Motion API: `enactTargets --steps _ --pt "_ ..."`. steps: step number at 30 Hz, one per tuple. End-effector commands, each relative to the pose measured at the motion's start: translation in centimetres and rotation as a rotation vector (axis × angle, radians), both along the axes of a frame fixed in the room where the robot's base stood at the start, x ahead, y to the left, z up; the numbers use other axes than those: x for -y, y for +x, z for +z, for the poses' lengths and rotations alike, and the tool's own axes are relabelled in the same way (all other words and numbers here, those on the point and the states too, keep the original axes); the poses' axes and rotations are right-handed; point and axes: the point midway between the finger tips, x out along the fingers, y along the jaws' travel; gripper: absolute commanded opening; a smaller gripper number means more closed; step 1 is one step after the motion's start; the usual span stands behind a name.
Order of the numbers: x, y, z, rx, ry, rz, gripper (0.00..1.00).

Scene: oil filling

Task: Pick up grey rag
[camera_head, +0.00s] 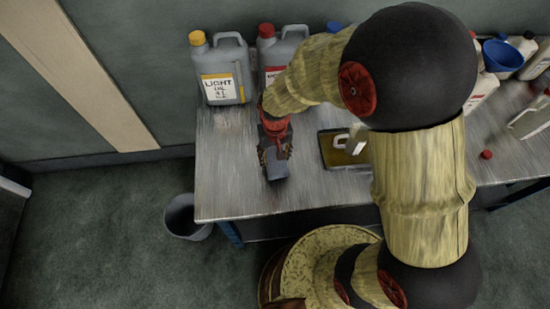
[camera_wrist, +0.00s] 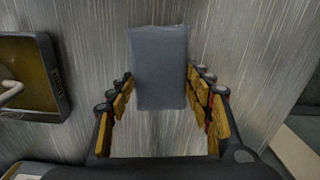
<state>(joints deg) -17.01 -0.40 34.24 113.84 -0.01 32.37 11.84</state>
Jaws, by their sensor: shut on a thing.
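The grey rag (camera_wrist: 160,66) is a flat, dull blue-grey rectangle in the wrist view, reaching out from between the fingertips. In the head view the rag (camera_head: 277,172) shows at the end of my gripper, over the left part of the metal table. My gripper (camera_head: 274,150) points down, shut on the rag; in the wrist view its yellow-padded fingers (camera_wrist: 160,88) lie along the rag's left and right sides. I cannot tell how far the rag is above the table.
The metal table (camera_head: 224,180) holds a yellow-capped jug (camera_head: 220,65) and a red-capped jug (camera_head: 281,50) at the back. A shallow tray (camera_head: 330,152) lies right of my gripper. A grey bin (camera_head: 187,219) stands on the floor by the table's left end. A small red cap (camera_head: 486,154) lies farther right.

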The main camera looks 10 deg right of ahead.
Motion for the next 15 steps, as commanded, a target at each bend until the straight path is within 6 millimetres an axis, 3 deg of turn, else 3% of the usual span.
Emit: enactTargets --steps 9,15 --pt "0.8 -5.5 7.2 0.005 0.001 0.000 0.29" --pt "1.5 -9.8 8.7 0.003 0.001 0.001 0.29"
